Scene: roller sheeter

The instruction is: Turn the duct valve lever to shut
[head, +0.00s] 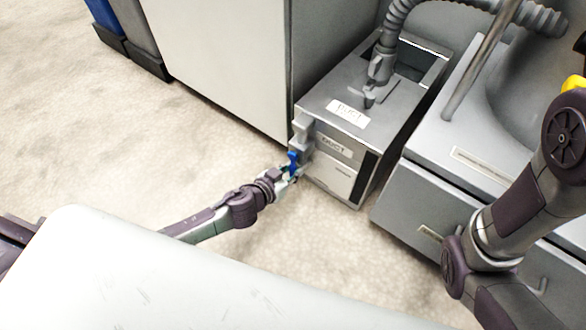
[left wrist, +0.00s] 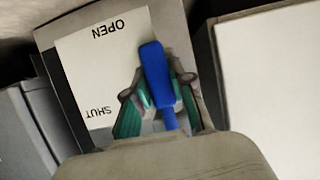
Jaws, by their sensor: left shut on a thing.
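The blue valve lever (head: 292,158) is on the left front corner of the grey duct box (head: 331,141), below a pipe fitting. In the left wrist view the lever (left wrist: 155,70) stands nearly upright in the picture, its free end beside the word OPEN. A white label plate (left wrist: 88,75) reads OPEN at the top and SHUT at the lower left, upside down. My left gripper (head: 288,172) is shut on the lever; in the wrist view its green-padded fingers (left wrist: 158,92) lie on either side of it. My right arm shows at the right, its gripper out of frame.
A tall pale cabinet (head: 225,55) stands just left of the duct box. A grey machine with drawers (head: 425,205) stands to its right. A ribbed hose (head: 392,32) rises from the box top.

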